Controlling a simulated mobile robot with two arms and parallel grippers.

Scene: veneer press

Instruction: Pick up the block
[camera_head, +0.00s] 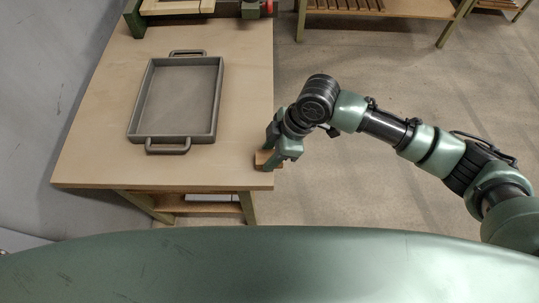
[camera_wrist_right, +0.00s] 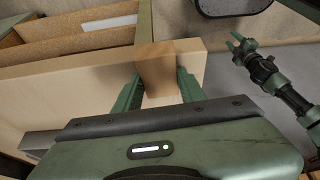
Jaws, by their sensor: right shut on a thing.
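The block (camera_head: 262,157) is a small light-brown wooden piece at the right edge of the wooden table. My right gripper (camera_head: 277,158) reaches it from the right and is shut on it. In the right wrist view the block (camera_wrist_right: 155,65) sits between the two green fingers, by the table's edge. I cannot tell whether it still touches the tabletop. My left gripper (camera_wrist_right: 243,45) shows only in the right wrist view, at the upper right, with its fingers apart and nothing between them.
A grey tray (camera_head: 131,120) with two handles lies empty on the table (camera_head: 100,170), left of the block. A green-framed press (camera_head: 135,18) stands at the table's back. A wooden bench (camera_head: 415,8) stands further back. Open floor (camera_head: 350,200) lies right of the table.

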